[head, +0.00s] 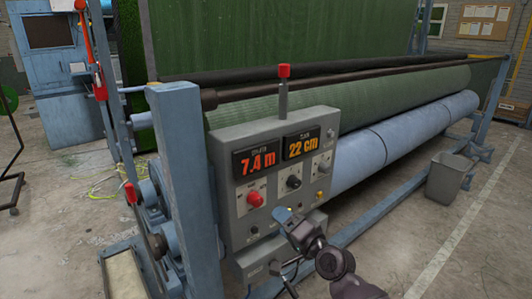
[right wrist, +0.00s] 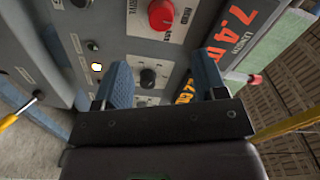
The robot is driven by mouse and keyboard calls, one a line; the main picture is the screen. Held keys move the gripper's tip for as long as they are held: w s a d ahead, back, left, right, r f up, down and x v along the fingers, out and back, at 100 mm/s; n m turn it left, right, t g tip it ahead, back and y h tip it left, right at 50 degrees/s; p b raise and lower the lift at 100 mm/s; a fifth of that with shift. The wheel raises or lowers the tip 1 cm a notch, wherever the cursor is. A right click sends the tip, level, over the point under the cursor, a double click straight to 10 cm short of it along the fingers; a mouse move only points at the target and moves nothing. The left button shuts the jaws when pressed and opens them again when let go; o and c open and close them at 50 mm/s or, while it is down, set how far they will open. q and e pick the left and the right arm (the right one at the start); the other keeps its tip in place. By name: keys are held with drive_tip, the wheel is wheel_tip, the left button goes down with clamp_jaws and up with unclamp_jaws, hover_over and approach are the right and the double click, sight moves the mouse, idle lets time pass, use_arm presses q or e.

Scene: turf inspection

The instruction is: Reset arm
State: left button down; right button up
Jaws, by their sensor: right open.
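My right gripper (head: 296,224) is in front of the lower part of a grey control panel (head: 229,158) in the head view. In the right wrist view its two blue fingers (right wrist: 163,76) are spread apart, with nothing visible between them but the panel behind. A black knob (right wrist: 148,77) appears between the fingers in that view; whether they are touching the panel I cannot tell. The panel has a red button (head: 255,198), a black knob (head: 293,182), a display reading 7.4 m (head: 256,162) and one reading 22 cm (head: 302,146). My left gripper is not in view.
A red-topped lever (head: 283,92) stands on the panel. A blue machine post (head: 183,185) rises at its left. Behind are a green turf roll (head: 405,98) and a long blue roller (head: 405,135). A grey bin (head: 446,180) stands at the right. Floor at the lower right is clear.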

drive_tip(key=s+d+f+n+t+h, duration=0.1)
drive_tip(key=s+d+f+n+h, duration=0.6)
drive_tip(key=d, duration=0.4)
drive_tip(key=s+d+f+g+h, duration=0.1)
drive_tip(key=s+d+f, duration=0.2)
drive_tip(key=s+f, duration=0.2)
drive_tip(key=s+d+f+g+h, duration=0.1)
drive_tip(key=s+d+f, duration=0.2)
drive_tip(key=s, duration=0.8)
drive_tip(key=s+d+f+g+h, duration=0.1)
drive_tip(key=s+d+f+g, duration=0.1)
drive_tip(key=s+d+f, duration=0.2)
drive_tip(key=s+f, duration=0.3)
drive_tip(key=s, duration=0.1)
drive_tip(key=shift+s+f+h, duration=0.3)
drive_tip(key=shift+f, duration=0.05)
